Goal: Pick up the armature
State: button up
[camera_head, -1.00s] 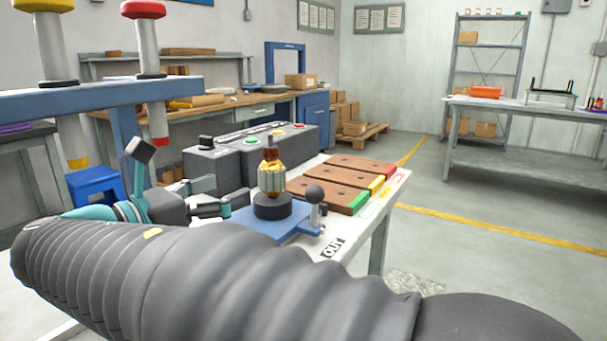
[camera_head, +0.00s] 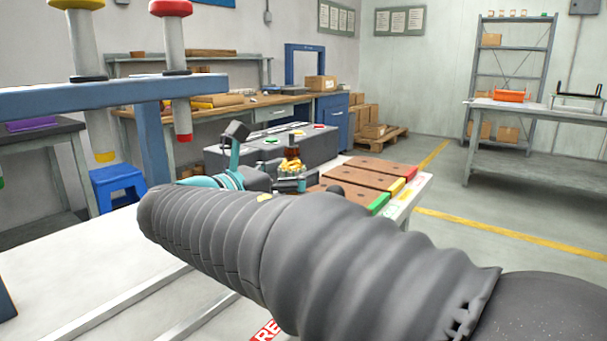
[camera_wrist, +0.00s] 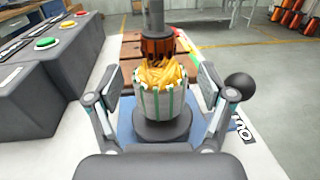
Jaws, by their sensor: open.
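The armature (camera_wrist: 160,101) stands upright in the wrist view, with yellow windings, a pale slotted core with green strips, and a copper-brown commutator below a grey shaft. It sits on a dark round holder (camera_wrist: 162,129) on a blue base (camera_wrist: 126,127). My gripper (camera_wrist: 155,88) is open, with one finger on each side of the armature, and it is not closed on it. In the head view only the upper part of the armature (camera_head: 291,160) shows behind my gripper (camera_head: 287,180); my arm hides its lower part and the holder.
A grey control box with coloured buttons (camera_head: 325,145) stands just left of the armature. Brown blocks with red, yellow and green ends (camera_head: 372,171) lie behind and right. A black ball knob (camera_wrist: 240,85) stands close to the right finger. A blue press frame (camera_head: 152,140) is at left.

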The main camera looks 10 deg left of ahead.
aim_at(287, 153)
grip_shut()
jog(key=shift+r, duration=0.1)
jog(key=shift+r, duration=0.4)
jog(key=r, duration=0.2)
jog(key=shift+s+r+p, duration=0.25)
jog(key=shift+r+p, duration=0.15)
jog(key=s+d, duration=0.2)
jog(key=s, duration=0.6)
jog(key=s+d, duration=0.2)
jog(key=s, duration=0.7)
jog(key=shift+f, duration=0.15)
